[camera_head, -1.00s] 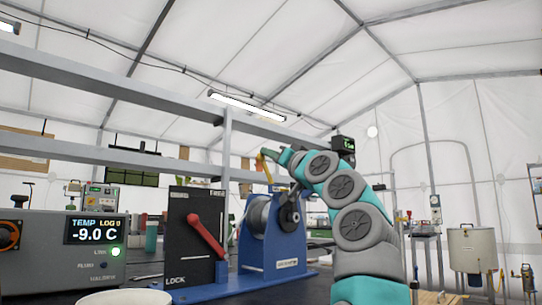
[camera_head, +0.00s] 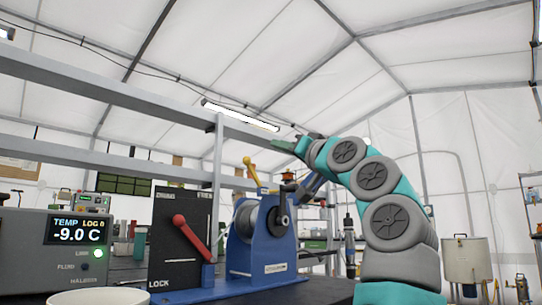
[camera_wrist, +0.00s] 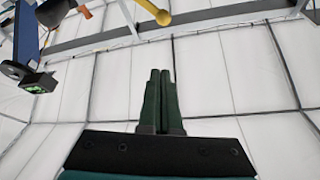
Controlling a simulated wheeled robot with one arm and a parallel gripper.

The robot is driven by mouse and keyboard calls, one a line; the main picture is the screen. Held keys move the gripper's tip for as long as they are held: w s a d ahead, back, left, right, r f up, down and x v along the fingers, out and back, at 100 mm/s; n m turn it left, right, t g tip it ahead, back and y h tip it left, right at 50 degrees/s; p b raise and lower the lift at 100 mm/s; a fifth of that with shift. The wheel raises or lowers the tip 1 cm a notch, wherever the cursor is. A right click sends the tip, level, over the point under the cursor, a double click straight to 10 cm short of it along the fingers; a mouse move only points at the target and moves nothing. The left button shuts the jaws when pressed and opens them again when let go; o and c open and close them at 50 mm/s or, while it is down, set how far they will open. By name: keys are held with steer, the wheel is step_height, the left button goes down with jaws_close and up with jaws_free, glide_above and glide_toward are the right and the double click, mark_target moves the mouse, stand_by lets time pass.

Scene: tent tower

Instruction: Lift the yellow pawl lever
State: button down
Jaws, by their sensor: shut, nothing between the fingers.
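The yellow pawl lever (camera_head: 252,171) stands on top of the blue winch frame (camera_head: 240,257), tilted up and left with its round knob uppermost. In the wrist view the lever (camera_wrist: 149,8) enters from the top edge, its knob (camera_wrist: 163,18) pointing down. My gripper (camera_head: 273,143) is above and right of the lever knob in the head view, apart from it. In the wrist view my gripper (camera_wrist: 160,71) has its dark green fingers together and empty, with a gap between them and the knob.
A red-handled lever (camera_head: 190,234) on a black LOCK panel (camera_head: 168,217) stands left of the winch. A grey temperature unit (camera_head: 66,260) and a white bowl (camera_head: 98,297) are at the front left. A grey rail (camera_head: 110,98) runs behind. The air above the winch looks clear.

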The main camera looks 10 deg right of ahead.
steer(key=shift+b+v, duration=0.55)
steer(key=shift+v, duration=1.55)
steer(key=shift+s, duration=0.1)
